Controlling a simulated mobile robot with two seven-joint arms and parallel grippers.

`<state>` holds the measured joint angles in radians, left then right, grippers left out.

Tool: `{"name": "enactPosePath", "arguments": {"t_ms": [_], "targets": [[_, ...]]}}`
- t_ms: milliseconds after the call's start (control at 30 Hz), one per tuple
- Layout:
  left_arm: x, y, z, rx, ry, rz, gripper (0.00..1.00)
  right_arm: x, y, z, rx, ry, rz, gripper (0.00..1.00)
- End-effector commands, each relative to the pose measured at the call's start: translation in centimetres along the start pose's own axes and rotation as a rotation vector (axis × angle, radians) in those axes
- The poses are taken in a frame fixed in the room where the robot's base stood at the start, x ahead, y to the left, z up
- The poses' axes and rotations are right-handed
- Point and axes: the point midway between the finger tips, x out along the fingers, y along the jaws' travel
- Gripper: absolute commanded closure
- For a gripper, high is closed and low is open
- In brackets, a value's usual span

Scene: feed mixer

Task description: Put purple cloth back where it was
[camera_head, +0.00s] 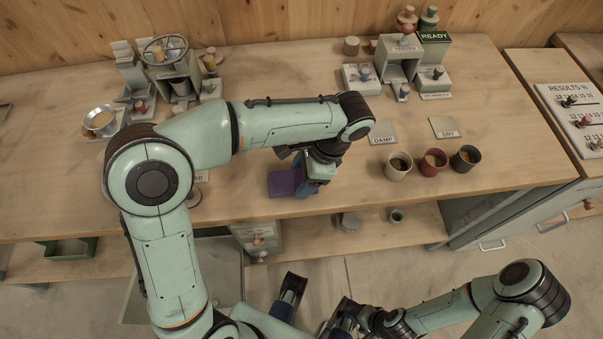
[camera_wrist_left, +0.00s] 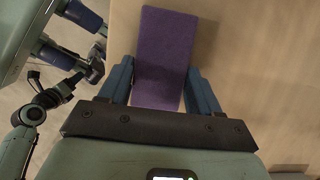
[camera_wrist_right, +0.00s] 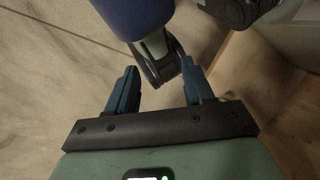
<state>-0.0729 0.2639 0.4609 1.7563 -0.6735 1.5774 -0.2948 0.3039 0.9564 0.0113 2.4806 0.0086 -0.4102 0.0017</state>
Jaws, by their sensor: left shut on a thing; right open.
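The purple cloth (camera_head: 284,183) is a flat rectangle at the front edge of the wooden bench, left of centre. In the left wrist view the cloth (camera_wrist_left: 165,45) extends between and beyond the fingers. My left gripper (camera_head: 306,186) is over its right part in the head view, partly hiding it. In its wrist view, my left gripper (camera_wrist_left: 159,68) has its blue fingers shut on the cloth's two long sides. I cannot tell whether the cloth touches the bench. My right gripper (camera_wrist_right: 158,68) is open and empty, away from the bench, above the floor.
Three cups (camera_head: 432,162) stand right of the cloth, behind them the DAMP card (camera_head: 382,134) and the DRY card (camera_head: 444,127). A metal mixer stand (camera_head: 168,65) and a pan (camera_head: 101,121) are at back left. A READY station (camera_head: 410,62) is at the back. The bench middle is clear.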

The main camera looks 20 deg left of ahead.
Motion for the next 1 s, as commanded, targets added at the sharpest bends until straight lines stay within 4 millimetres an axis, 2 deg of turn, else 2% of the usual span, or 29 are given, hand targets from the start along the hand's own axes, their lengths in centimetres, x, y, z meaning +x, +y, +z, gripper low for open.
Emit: {"name": "enactPosePath", "arguments": {"t_ms": [33,67,100,133,400,533,1000], "targets": [[0.2,0.0,-0.1,0.0,-0.001,0.0,0.61,0.1,0.0,0.0,0.0,0.0,0.0,0.48],[0.2,0.0,-0.1,0.0,0.0,0.0,0.27,0.1,0.0,0.0,0.0,0.001,0.0,0.48],[0.1,0.0,-0.1,0.0,0.0,0.0,0.14,0.0,0.0,0.0,0.0,0.001,0.0,0.48],[0.1,0.0,-0.1,0.0,-0.001,0.0,0.12,0.0,0.0,0.0,0.0,0.0,0.0,0.48],[0.1,0.0,0.0,0.0,-0.001,0.0,0.12,0.0,0.0,0.0,0.0,0.0,0.0,0.48],[-0.8,0.0,0.1,0.0,0.001,-0.001,0.12,-0.2,0.0,0.1,0.0,-0.003,0.0,0.48],[-10.2,0.0,0.1,0.001,0.001,-0.001,0.12,-2.1,-0.4,1.2,0.003,-0.035,0.007,0.48]]}}
